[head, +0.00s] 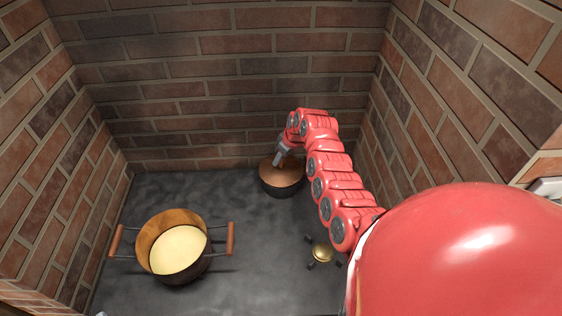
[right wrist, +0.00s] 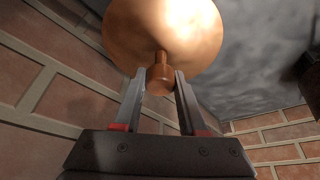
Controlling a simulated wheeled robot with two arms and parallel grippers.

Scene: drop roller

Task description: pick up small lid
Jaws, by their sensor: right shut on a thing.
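The small lid (head: 279,172) is copper-coloured and round, and it sits at the top of a small dark pot (head: 284,190) near the back wall. I cannot tell whether it rests on the pot or is just above it. My right gripper (head: 279,160) reaches it from above. In the right wrist view the lid (right wrist: 165,25) fills the top, and the right gripper (right wrist: 160,80) is shut on its knob (right wrist: 160,75).
A large pot (head: 144,240) with wooden side handles and pale yellow contents stands at the left. A small brass object (head: 322,252) with dark prongs sits under my right arm. Brick walls (head: 230,90) enclose the dark floor (head: 245,285). The front middle floor is clear.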

